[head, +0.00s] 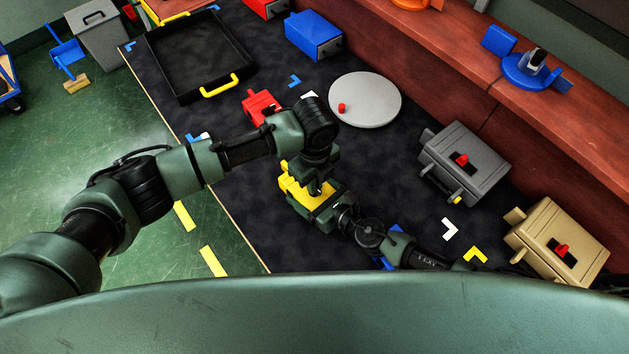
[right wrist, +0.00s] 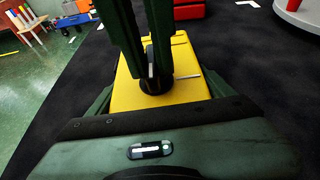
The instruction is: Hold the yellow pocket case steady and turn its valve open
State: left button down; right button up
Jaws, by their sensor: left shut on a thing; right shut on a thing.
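The yellow pocket case (head: 294,190) lies on the dark table mat, partly hidden by my two grippers. In the right wrist view the yellow case (right wrist: 127,92) fills the space between my right gripper's fingers (right wrist: 157,97), which are shut on its two sides. My left gripper (head: 317,186) comes down from above onto the top of the case. In the right wrist view the left fingers (right wrist: 150,62) are closed around the dark valve (right wrist: 155,84), which is mostly hidden. A thin pale rod shows just right of the valve. The valve's angle is hard to tell.
A red case (head: 260,104) and a round grey plate (head: 365,100) lie beyond the yellow case. A grey case (head: 465,165) and a tan case (head: 558,243) stand to the right. A black tray (head: 172,74) is at the far left.

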pick_arm(q)
jog(key=c, duration=1.5)
grip_release()
jog(key=shift+r, duration=0.1)
notch_tip(320, 180, up, 12)
jog(key=shift+f, duration=0.1)
pick_arm(e)
jog(key=o, duration=1.8)
